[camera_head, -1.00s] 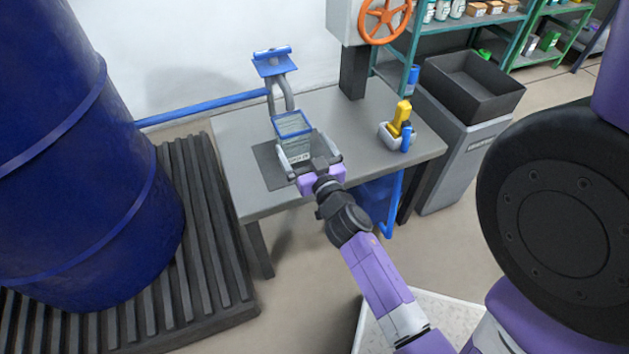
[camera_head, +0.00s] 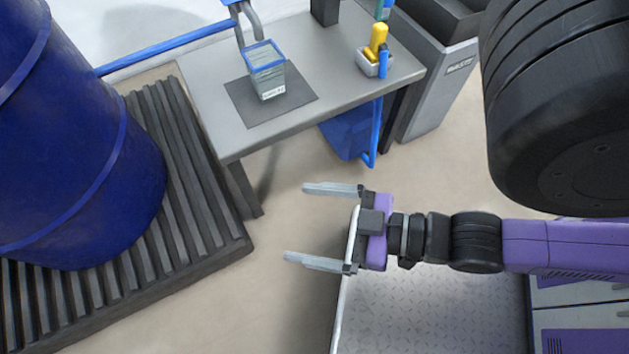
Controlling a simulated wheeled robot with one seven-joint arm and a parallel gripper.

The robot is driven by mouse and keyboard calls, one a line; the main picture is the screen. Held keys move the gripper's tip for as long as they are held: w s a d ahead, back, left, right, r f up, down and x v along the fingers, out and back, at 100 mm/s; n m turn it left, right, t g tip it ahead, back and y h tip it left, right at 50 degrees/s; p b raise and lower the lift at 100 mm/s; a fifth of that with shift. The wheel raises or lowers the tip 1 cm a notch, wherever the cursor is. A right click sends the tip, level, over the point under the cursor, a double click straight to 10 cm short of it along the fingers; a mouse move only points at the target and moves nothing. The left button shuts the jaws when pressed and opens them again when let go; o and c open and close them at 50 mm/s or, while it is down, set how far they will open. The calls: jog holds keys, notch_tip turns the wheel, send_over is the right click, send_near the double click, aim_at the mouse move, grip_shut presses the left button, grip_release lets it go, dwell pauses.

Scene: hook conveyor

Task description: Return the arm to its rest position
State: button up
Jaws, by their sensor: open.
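My gripper (camera_head: 318,226) is open and empty. Its two grey fingers are spread wide and point left, over the floor and beside the front edge of my base. My arm reaches in from the right edge of the picture. A clear, blue-rimmed container (camera_head: 266,72) with a white label stands upright on a dark mat (camera_head: 245,104) on the grey table (camera_head: 215,128). The gripper is well apart from the container and the table.
A large blue drum (camera_head: 75,150) stands on a dark slatted pallet (camera_head: 190,185) at left. A white holder (camera_head: 373,67) with a yellow bottle (camera_head: 376,40) sits on the table's right. A grey bin (camera_head: 437,95) stands beyond. The floor (camera_head: 270,290) left of my gripper is clear.

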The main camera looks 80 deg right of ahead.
jog(key=shift+s+a+r, duration=0.15)
jog(key=shift+s+r, duration=0.2)
notch_tip(320, 180, up, 22)
jog(key=p, duration=2.2)
